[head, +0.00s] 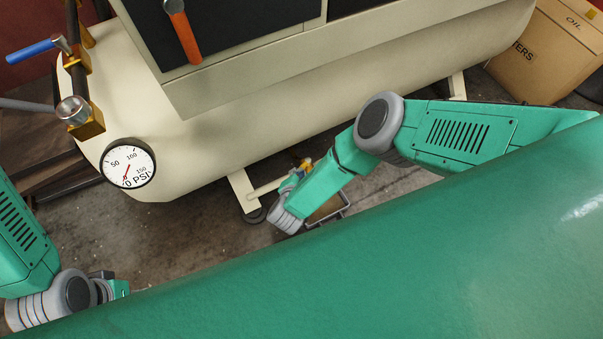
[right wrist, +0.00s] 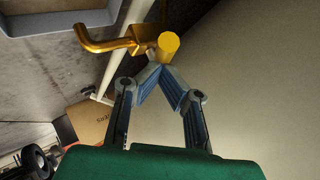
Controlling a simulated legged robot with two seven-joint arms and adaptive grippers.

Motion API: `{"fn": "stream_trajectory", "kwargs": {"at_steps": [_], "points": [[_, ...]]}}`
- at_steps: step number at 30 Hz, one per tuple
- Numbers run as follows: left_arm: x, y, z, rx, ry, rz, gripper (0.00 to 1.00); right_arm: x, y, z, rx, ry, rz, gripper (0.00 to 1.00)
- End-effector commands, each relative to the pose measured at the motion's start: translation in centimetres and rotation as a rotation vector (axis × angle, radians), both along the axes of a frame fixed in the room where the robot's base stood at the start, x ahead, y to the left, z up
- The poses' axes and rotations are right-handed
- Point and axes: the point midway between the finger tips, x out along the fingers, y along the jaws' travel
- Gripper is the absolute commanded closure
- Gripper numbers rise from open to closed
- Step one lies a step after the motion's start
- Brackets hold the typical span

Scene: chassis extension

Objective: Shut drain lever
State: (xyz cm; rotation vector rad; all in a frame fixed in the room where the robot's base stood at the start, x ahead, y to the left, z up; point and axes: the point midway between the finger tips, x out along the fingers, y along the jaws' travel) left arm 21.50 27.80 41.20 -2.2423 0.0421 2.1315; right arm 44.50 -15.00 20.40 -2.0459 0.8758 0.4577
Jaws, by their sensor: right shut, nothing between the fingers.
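The brass drain valve (right wrist: 125,43) with its bent spout shows at the top of the right wrist view, below the cream tank. The drain lever's yellow end (right wrist: 168,46) lies just beyond my right gripper (right wrist: 152,74). The right fingers are shut with their tips together and nothing between them. The tips are close to the yellow end; I cannot tell whether they touch it. In the head view the valve (head: 306,163) is small and partly hidden by my right gripper (head: 298,174). My left gripper (head: 121,288) is at the lower left, its fingers hidden.
The cream tank (head: 215,145) stands above the valve, with a pressure gauge (head: 128,163) on its left end. A blue-handled valve (head: 35,50) is at upper left. A pan (right wrist: 65,18) lies near the spout. A cardboard box (head: 545,60) stands at upper right.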

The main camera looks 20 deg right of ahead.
Motion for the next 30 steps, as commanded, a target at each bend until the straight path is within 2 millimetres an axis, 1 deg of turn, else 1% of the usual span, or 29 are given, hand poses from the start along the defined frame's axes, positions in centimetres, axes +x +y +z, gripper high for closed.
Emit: {"fn": "stream_trajectory", "kwargs": {"at_steps": [2, 6, 15, 30], "points": [[0.0, 0.0, 0.0, 0.0, -0.001, 0.001, 0.65, 0.3, 0.1, 0.0, -0.003, -0.001, -0.025, 1.0], [0.0, 0.0, 0.0, 0.001, 0.0, 0.001, 0.65, 0.9, 0.7, 0.1, -0.005, -0.002, -0.023, 1.0], [0.0, 0.0, 0.0, 0.001, 0.0, 0.001, 0.65, 1.8, 1.1, 0.0, 0.0, 0.0, -0.021, 1.0], [0.0, 0.0, 0.0, 0.001, 0.0, 0.001, 0.65, 2.2, 1.3, 0.0, -0.002, 0.0, -0.021, 1.0]]}}
